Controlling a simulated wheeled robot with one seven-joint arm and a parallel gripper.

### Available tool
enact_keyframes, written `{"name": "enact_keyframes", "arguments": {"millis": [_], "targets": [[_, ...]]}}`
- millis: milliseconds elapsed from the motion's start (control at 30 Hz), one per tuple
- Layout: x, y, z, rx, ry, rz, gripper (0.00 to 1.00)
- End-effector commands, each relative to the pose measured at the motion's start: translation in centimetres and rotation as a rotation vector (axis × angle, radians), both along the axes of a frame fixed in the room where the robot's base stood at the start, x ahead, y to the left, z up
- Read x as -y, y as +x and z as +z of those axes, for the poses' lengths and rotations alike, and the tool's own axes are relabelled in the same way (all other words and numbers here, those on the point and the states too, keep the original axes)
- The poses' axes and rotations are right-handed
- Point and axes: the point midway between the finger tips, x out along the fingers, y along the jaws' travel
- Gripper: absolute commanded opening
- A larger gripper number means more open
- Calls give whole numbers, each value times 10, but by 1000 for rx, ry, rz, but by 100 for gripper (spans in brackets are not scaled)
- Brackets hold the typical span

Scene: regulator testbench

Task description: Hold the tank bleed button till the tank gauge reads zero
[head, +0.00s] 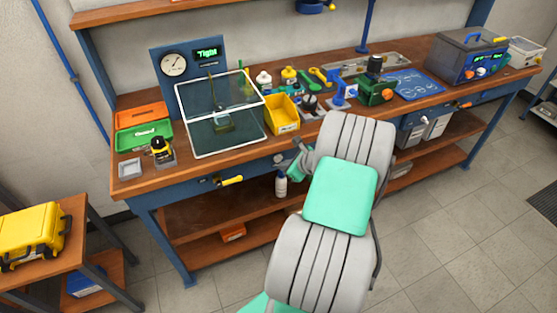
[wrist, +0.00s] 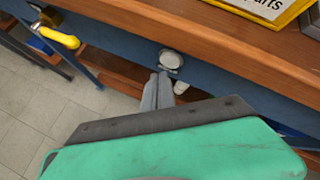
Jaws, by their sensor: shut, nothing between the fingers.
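A round pale-grey button (wrist: 171,60) is set in the blue front of the bench, just under the wooden top edge. It also shows small in the head view (head: 279,158). My gripper (wrist: 160,76) is shut and empty, its fingertips at the lower left edge of the button; I cannot tell whether they touch it. A round white-faced gauge (head: 173,63) stands on a blue panel at the back left, beside a display (head: 207,53) reading "Tight". Its needle is too small to read, and whether it is the tank gauge is unclear.
A yellow lever (head: 231,180) sticks out of the bench front left of the button. A white bottle (head: 281,186) stands on the lower shelf beneath. A yellow bin (head: 282,114) and a clear-sided box (head: 217,139) stand on the bench top above.

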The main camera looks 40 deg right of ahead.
Motion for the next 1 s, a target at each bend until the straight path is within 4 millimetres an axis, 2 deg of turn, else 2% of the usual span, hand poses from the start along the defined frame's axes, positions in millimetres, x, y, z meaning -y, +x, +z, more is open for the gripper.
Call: {"name": "enact_keyframes", "arguments": {"millis": [1000], "targets": [[3, 11, 0, 0, 0, 0, 0]]}}
